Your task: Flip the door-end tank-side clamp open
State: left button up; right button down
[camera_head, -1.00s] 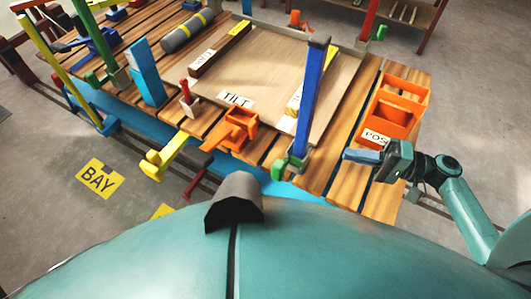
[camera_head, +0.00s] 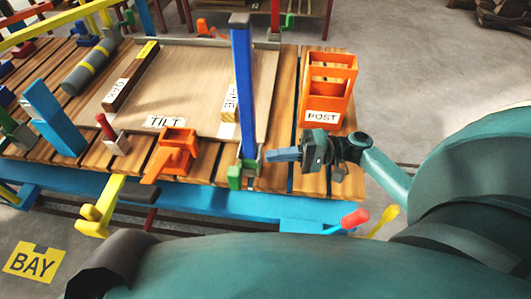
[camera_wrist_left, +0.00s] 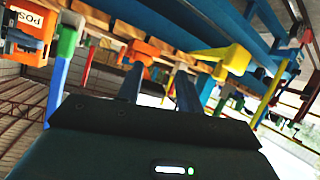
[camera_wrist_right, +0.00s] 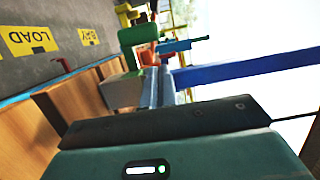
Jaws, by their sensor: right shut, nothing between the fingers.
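A tall blue post (camera_head: 243,90) stands at the front right of the slatted deck, with a grey bracket (camera_head: 256,160) and a green piece (camera_head: 235,176) at its foot. I cannot tell for sure which part is the named clamp. My right gripper (camera_head: 272,154) is shut and empty, its fingertips just right of the bracket. In the right wrist view, the shut fingers (camera_wrist_right: 155,88) point toward the bracket (camera_wrist_right: 122,90) and green piece (camera_wrist_right: 138,38); contact is unclear. My left gripper (camera_wrist_left: 158,80) is open and empty in its wrist view, below the deck's edge; the head view does not show it.
An orange bin marked POST (camera_head: 329,88) stands behind my right gripper. An orange holder (camera_head: 175,152) and yellow arm (camera_head: 103,205) are left of the post. A board marked TILT (camera_head: 200,65) covers the deck's middle. Red (camera_head: 354,219) and yellow (camera_head: 385,222) handles rise in front.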

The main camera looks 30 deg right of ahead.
jog(key=p+x, duration=0.1)
jog(key=x, duration=0.7)
jog(key=shift+w+a, duration=0.1)
jog(key=shift+a, duration=0.15)
pick_arm(q)
jog(key=shift+w+d+g, duration=0.15)
jog(key=shift+w+g, duration=0.1)
jog(key=shift+g, duration=0.05)
jog(key=shift+s+d+f, duration=0.15)
pick_arm(e)
jog(key=shift+n+g, duration=0.3)
jog(key=shift+g, duration=0.2)
pick_arm(q)
jog(key=shift+s+d, duration=0.1)
jog(key=shift+d, duration=0.3)
